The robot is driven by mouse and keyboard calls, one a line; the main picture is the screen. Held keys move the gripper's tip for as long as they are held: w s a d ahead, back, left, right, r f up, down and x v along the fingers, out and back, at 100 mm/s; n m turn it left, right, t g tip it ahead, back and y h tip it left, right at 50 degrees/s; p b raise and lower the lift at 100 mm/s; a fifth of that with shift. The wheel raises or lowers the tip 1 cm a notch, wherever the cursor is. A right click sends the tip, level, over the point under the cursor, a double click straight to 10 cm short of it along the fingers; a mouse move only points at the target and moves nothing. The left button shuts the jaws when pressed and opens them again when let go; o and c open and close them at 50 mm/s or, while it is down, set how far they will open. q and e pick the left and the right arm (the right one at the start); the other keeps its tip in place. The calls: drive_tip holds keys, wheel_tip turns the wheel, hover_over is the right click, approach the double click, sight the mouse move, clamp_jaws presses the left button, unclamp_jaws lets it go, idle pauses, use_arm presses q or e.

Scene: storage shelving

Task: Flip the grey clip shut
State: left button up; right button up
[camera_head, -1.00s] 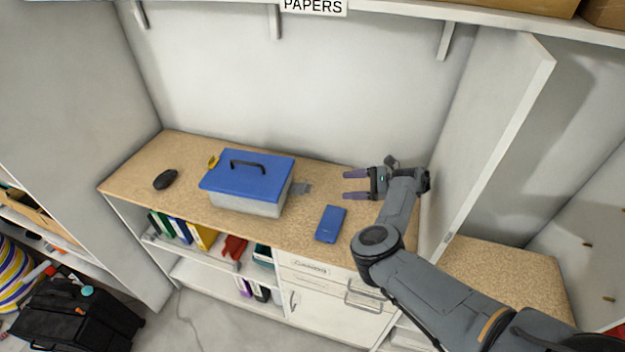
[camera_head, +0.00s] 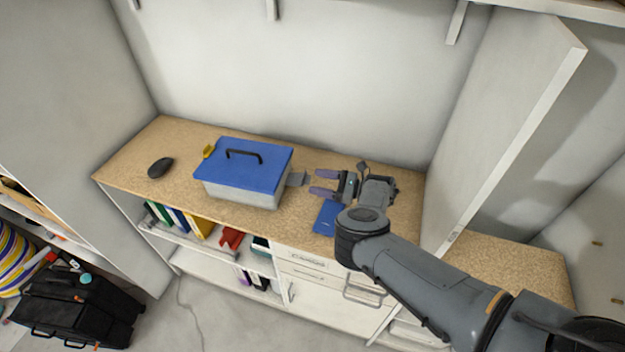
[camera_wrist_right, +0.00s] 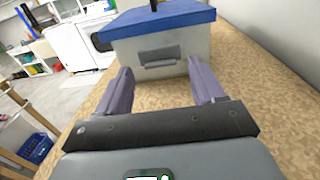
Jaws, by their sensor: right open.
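The box (camera_head: 243,192) is pale with a blue lid (camera_head: 245,166) and a dark handle, and it stands on the counter. The lid lies on top of it. The grey clip (camera_head: 298,179) sticks out from the box's right side. In the right wrist view, the clip (camera_wrist_right: 160,57) shows as a grey flap on the box's facing wall. My right gripper (camera_head: 315,182) is open, its purple fingers pointing at the clip from the right. In the wrist view, the fingers (camera_wrist_right: 159,75) stand on either side of the clip, apart from it. My left gripper is not in view.
A yellow clip (camera_head: 208,151) is raised on the box's left side. A blue flat object (camera_head: 326,218) lies near the counter's front edge, below my right gripper. A black mouse (camera_head: 161,168) lies at left. An open cabinet door (camera_head: 505,130) stands at right, beside my arm.

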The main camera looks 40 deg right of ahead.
sight(304, 177)
drive_tip(key=shift+x, duration=1.4)
drive_tip(key=c, duration=1.2)
drive_tip(key=shift+r+g+p, duration=0.3)
drive_tip(key=shift+r+p, duration=0.2)
drive_tip(key=shift+p, duration=0.55)
drive_tip(key=g+p, duration=0.1)
drive_tip(key=r+g+h+p, duration=0.1)
drive_tip(key=p, duration=0.1)
drive_tip(key=w+r+h+p, duration=0.1)
drive_tip(key=p, duration=0.1)
drive_tip(key=shift+a+r+g, duration=0.2)
drive_tip(key=shift+a+g, duration=0.1)
drive_tip(key=shift+g, duration=0.1)
drive_tip(key=shift+w+a+r+g+h+p, duration=0.25)
drive_tip(key=shift+w+r+g+h+p, duration=0.15)
drive_tip(key=shift+g+h+p, duration=0.5)
drive_tip(key=shift+w+r+g+p, duration=0.15)
drive_tip(key=shift+g+p, duration=0.15)
drive_tip(key=shift+p, duration=0.2)
